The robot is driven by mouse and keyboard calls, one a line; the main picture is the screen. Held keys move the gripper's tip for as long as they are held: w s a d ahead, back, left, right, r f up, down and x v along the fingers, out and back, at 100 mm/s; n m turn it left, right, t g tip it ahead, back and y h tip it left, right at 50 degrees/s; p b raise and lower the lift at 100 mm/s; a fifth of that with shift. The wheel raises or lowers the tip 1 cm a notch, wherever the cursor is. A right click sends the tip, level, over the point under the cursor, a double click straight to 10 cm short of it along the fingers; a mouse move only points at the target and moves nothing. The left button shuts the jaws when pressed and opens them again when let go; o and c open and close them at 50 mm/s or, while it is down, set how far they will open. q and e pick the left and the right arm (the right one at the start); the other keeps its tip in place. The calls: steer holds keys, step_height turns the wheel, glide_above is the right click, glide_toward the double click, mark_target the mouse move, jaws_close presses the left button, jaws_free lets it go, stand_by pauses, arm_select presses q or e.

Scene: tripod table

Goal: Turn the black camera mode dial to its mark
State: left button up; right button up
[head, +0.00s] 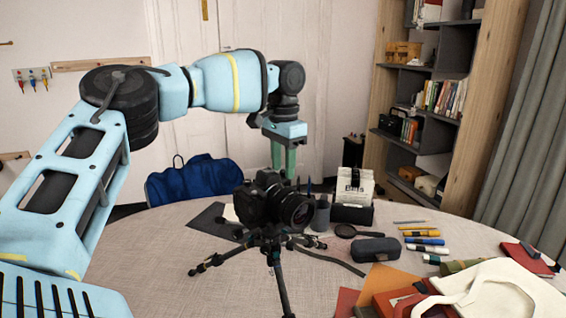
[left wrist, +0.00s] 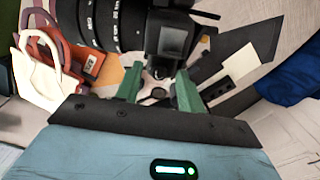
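A black camera (head: 262,205) with a large lens (head: 297,211) stands on a small black tripod (head: 272,250) on the round table. My left gripper (head: 284,170) points down from above, with its green fingertips just over or behind the camera's top. In the left wrist view the fingers (left wrist: 157,82) are apart, with nothing clearly held between them. The camera body (left wrist: 172,40) and ribbed lens (left wrist: 98,22) lie just beyond the fingertips there. The mode dial is too small and dark to pick out surely, and its mark cannot be seen. My right gripper is not in view.
The table (head: 180,270) holds a dark case (head: 375,249), a magnifier (head: 345,231), several markers (head: 423,241), a white box (head: 354,187), and a cream bag (head: 500,290) at the right front. A blue bag (head: 195,181) is behind. The table's left front is clear.

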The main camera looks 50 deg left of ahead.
arm_select(q)
jaws_close()
steer(key=shift+n, duration=3.3)
jaws_free()
steer(key=shift+d, duration=0.1)
